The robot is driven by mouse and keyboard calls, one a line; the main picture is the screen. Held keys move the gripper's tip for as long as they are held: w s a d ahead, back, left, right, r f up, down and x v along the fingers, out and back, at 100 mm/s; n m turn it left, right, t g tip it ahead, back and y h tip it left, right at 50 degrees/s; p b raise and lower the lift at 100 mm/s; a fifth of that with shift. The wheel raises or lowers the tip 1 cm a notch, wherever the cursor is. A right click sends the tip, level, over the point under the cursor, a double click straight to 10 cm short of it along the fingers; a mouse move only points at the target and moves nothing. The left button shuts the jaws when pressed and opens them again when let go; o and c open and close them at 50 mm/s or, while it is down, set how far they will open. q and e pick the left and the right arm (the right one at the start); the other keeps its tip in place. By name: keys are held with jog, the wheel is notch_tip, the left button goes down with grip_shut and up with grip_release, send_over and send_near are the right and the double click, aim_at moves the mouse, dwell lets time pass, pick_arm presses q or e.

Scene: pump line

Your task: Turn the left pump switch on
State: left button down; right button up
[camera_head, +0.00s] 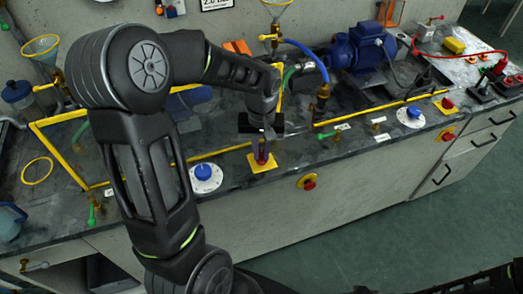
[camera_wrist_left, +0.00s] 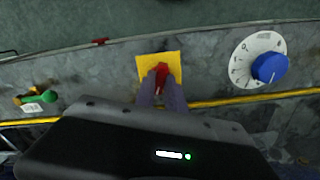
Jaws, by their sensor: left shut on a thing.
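The left pump switch is a red knob (camera_head: 262,157) on a square yellow plate (camera_head: 258,168), near the front edge of the bench, beside a blue dial. My left gripper (camera_head: 261,146) comes down from above and is shut on the red switch. In the left wrist view the two fingertips (camera_wrist_left: 161,82) sit on either side of the red switch (camera_wrist_left: 162,70), over the yellow plate (camera_wrist_left: 146,62). The fingers partly hide the switch, and its exact angle is hard to tell. My right gripper does not show.
A blue dial (camera_head: 204,171) on a white scale stands just left of the switch. Another blue dial (camera_head: 413,112) and red switch (camera_head: 447,103) are further right. A blue pump (camera_head: 365,48), pipes and yellow lines fill the bench behind. Another red button (camera_head: 309,183) is on the front panel.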

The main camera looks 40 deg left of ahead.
aim_at(262, 154)
pick_arm(q)
jog(key=m, duration=1.4)
jog(key=shift+p, duration=0.3)
jog(key=c, duration=1.4)
grip_release()
notch_tip(262, 154, up, 8)
jog(key=shift+f, duration=0.1)
